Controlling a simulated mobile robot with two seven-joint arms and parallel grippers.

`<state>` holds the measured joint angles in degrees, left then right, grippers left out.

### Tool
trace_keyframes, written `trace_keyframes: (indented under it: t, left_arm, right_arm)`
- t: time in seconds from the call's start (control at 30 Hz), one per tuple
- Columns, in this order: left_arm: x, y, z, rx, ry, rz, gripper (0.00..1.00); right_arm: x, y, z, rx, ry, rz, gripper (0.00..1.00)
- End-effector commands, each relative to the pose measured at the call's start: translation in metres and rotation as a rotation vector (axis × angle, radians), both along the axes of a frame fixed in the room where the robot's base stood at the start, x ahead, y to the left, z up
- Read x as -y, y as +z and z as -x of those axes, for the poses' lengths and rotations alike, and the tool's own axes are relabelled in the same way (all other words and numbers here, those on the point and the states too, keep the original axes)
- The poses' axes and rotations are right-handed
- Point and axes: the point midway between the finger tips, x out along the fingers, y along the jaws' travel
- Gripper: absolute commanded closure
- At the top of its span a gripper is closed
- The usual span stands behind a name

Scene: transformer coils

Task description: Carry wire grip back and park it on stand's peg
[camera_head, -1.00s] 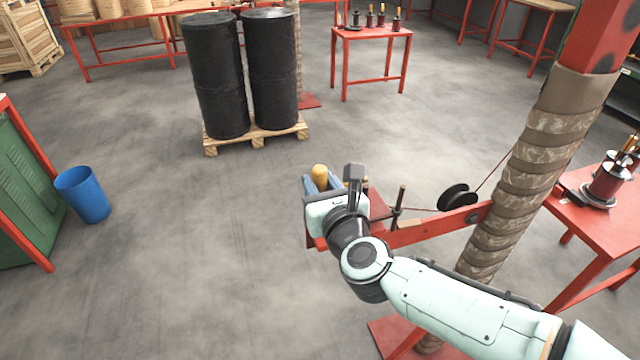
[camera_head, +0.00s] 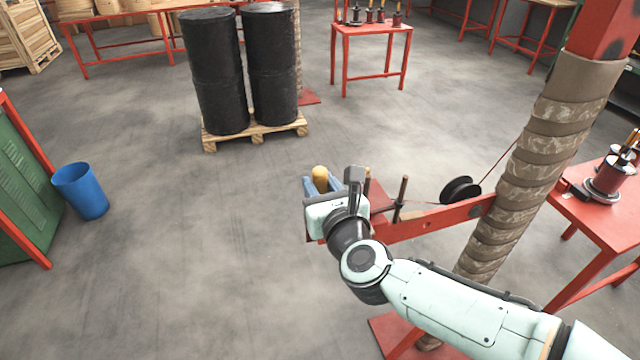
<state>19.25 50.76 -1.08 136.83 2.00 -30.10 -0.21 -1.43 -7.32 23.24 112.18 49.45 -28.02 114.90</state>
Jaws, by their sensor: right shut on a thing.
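My right gripper (camera_head: 322,187) reaches in from the lower right, over the left end of the stand's red arm (camera_head: 430,221). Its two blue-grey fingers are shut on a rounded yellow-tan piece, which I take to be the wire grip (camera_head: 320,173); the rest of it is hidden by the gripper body. A thin upright brown peg (camera_head: 401,192) stands on the red arm to the right of the gripper. Another thin upright piece (camera_head: 367,182) shows close beside my wrist. I cannot tell whether the grip touches the stand. My left gripper is out of view.
A black pulley (camera_head: 460,191) with a dark red wire sits on the arm beside a wrapped post (camera_head: 530,165). A red table (camera_head: 602,215) with coils stands right. Black drums (camera_head: 214,70) on a pallet (camera_head: 225,144) and a blue bin (camera_head: 81,190) stand left. Open floor lies between.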

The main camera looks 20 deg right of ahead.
Motion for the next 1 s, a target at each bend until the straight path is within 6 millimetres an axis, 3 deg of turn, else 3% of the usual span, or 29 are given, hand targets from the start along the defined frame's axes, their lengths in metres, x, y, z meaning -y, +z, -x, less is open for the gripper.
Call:
trace_keyframes:
  t: [1.0]
  left_arm:
    - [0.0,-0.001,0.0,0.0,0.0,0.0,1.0]
  right_arm:
    - [0.0,-0.012,0.0,0.0,-0.001,0.0,1.0]
